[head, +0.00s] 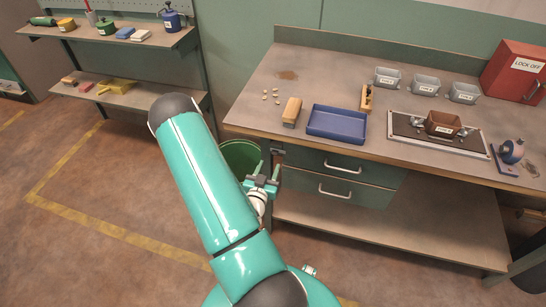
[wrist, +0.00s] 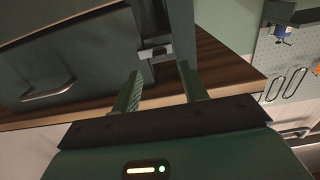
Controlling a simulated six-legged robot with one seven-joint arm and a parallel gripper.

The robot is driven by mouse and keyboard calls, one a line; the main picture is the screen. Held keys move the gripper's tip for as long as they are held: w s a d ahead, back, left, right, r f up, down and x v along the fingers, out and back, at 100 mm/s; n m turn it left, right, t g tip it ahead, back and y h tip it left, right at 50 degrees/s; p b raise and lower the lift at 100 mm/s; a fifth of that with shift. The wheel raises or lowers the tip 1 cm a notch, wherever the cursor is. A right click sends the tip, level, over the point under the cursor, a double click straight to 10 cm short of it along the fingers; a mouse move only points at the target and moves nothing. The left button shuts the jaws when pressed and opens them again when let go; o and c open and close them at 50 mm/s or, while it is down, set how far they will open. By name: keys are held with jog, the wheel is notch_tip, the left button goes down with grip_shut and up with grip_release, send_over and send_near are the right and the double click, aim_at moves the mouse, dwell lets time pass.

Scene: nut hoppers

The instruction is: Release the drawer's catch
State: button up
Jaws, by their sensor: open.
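The bench has two green drawers, an upper drawer (head: 318,164) and a lower drawer (head: 312,187), each with a metal bar handle. Both look shut. A small grey catch (wrist: 155,50) sits on the bench frame beside a drawer front in the wrist view; in the head view it appears as a small fitting (head: 278,152) left of the upper drawer. My gripper (head: 269,168) is open and empty, just in front of the bench's left leg. In the wrist view its fingers (wrist: 161,82) point toward the catch, which lies between and beyond their tips. I see no contact.
A green bin (head: 240,157) stands behind my arm, left of the bench. Open floor lies to the left.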

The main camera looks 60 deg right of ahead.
aim_at(277, 153)
jog(key=d, duration=0.4)
jog(key=w+d, duration=0.1)
jog(key=d, duration=0.1)
grip_shut()
